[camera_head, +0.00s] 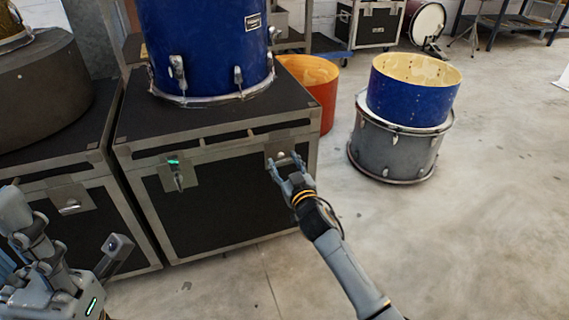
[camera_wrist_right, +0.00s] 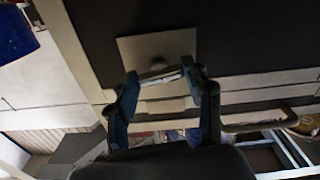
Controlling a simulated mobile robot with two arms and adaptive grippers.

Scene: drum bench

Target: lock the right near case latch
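The black case (camera_head: 230,205) with metal edges stands on the floor in the head view. Its right near latch (camera_head: 281,155) is on the right of the front face, partly hidden by my right gripper (camera_head: 286,164). In the right wrist view, the latch's pale plate (camera_wrist_right: 160,50) lies just beyond my right gripper (camera_wrist_right: 160,78). The fingers stand apart, with a pale bar of the latch showing between the tips; I cannot tell whether they touch it. The left near latch (camera_head: 177,173) has a green mark.
A blue drum (camera_head: 205,45) stands on the case. A second case (camera_head: 75,210) with a dark round case (camera_head: 45,95) on it is close at the left. An orange drum (camera_head: 318,85) and a blue drum (camera_head: 412,90) on a grey drum (camera_head: 395,145) stand right.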

